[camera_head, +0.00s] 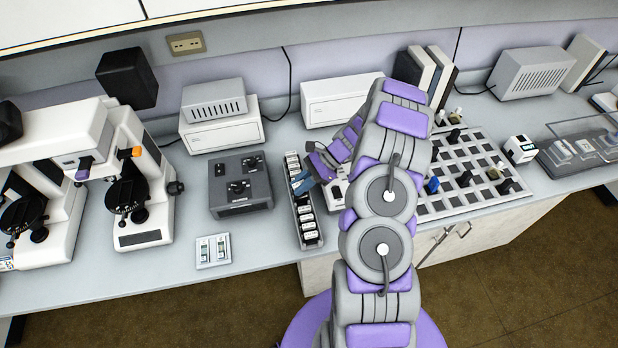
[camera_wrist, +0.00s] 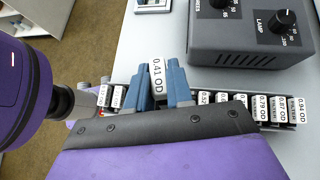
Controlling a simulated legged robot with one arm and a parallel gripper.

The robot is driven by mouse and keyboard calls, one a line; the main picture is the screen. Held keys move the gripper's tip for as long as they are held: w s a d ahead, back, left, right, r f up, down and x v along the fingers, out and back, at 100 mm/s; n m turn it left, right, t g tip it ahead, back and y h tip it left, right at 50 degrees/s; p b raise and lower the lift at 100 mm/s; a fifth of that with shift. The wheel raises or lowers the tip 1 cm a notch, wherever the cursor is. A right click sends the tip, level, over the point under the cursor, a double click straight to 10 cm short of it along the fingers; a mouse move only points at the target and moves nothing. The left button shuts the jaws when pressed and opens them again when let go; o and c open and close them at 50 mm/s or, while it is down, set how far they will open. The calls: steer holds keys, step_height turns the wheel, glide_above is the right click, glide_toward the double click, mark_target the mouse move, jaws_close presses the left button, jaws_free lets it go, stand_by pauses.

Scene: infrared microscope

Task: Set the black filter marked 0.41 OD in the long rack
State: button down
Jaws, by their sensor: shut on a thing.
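The filter marked 0.41 OD (camera_wrist: 158,76) shows its white label between the two blue fingers of my gripper (camera_wrist: 158,90) in the wrist view. My gripper is shut on it. The long rack (camera_head: 311,247) runs front to back on the bench in the head view, with my gripper (camera_head: 301,183) over its middle part. In the wrist view the held filter is in line with the rack's row, between filters on both sides. The fingers and wrist hide its lower part, so I cannot tell how deep it sits in a slot.
Other labelled filters (camera_wrist: 262,108) stand in the rack, several to the right and a few to the left. A dark grey control box with a LAMP knob (camera_head: 240,184) stands close left of the rack. A small white tray (camera_head: 213,251) lies in front. A large slotted board (camera_head: 470,202) is at right.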

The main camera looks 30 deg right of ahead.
mark_target(302, 195)
steer(key=shift+s+d+m+t+y, duration=0.2)
steer(key=shift+m+t+y, duration=0.1)
steer(key=shift+m+t, duration=0.35)
steer(key=shift+a+m+t, duration=0.25)
steer(key=shift+m+t, duration=0.1)
steer(key=shift+a+f, duration=0.1)
steer(key=shift+a, duration=0.4)
steer(key=shift+f, duration=0.15)
steer(key=d, duration=0.1)
steer(key=d+f, duration=0.1)
steer(key=d, duration=0.1)
steer(key=shift+f+t+b, duration=0.3)
steer(key=shift+b, duration=0.05)
steer(key=shift+d+f, duration=0.15)
steer(key=shift+f, duration=0.2)
steer(key=shift+f+b, duration=0.25)
steer(key=shift+b, duration=0.15)
steer(key=a, duration=0.1)
steer(key=a+f+b, duration=0.1)
steer(key=shift+a+f, duration=0.25)
steer(key=shift+a, duration=0.05)
steer(key=shift+f, duration=0.3)
steer(key=shift+d+f+b, duration=0.4)
steer(key=shift+d+f, duration=0.55)
steer(key=shift+f, duration=0.2)
steer(key=shift+a, duration=0.45)
